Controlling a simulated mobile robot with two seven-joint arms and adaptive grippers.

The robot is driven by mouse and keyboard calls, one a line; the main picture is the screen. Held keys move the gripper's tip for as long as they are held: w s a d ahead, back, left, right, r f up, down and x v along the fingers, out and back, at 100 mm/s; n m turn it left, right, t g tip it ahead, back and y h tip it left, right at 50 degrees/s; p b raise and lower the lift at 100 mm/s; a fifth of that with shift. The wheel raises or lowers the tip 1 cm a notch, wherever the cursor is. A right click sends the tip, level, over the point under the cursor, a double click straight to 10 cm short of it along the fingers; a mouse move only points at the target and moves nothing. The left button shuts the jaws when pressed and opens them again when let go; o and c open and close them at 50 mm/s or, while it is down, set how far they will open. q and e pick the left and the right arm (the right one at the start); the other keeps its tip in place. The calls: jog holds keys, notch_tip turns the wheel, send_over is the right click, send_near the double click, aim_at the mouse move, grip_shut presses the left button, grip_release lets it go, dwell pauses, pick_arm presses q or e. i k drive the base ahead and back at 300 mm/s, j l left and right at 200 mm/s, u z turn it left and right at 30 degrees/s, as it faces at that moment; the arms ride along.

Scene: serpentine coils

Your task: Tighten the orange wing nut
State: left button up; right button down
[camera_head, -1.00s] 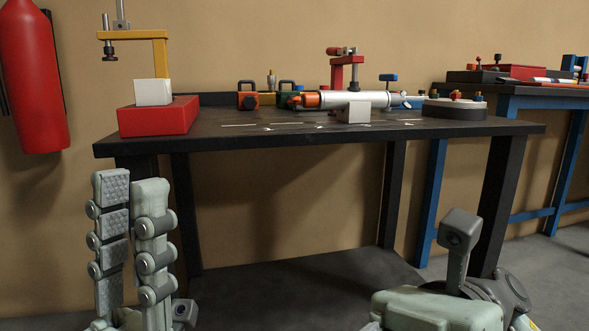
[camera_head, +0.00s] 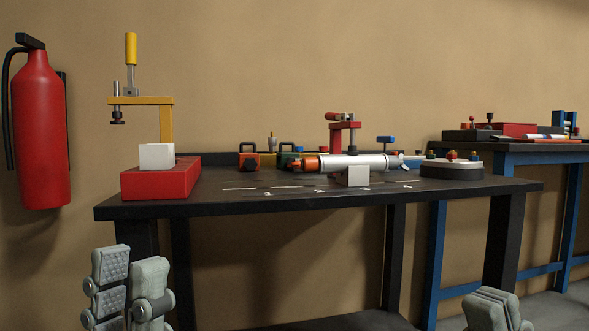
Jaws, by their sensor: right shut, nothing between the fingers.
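No wing nut can be made out for certain. Small red, orange and blue knobs (camera_head: 452,155) stand on a round grey disc (camera_head: 452,170) at the right of the black table; they are too small to identify. A white cylinder (camera_head: 355,162) with an orange left end (camera_head: 306,165) lies across the middle of the table. My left gripper (camera_head: 130,258) is low at the left, in front of the table and below its top, fingers apart and empty. My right gripper (camera_head: 495,293) is low at the right, shut and empty, cut by the frame's bottom. Both are clear of the table objects.
The black table (camera_head: 250,205) has a red block (camera_head: 160,183) with a white cube and a yellow clamp (camera_head: 165,120) at left. A red clamp (camera_head: 345,126) stands behind the cylinder. A fire extinguisher (camera_head: 40,130) hangs at left. A blue workbench (camera_head: 530,155) stands at right.

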aim_at(297, 164)
jog(key=k+l+u, duration=0.6)
jog(key=k+l, duration=0.25)
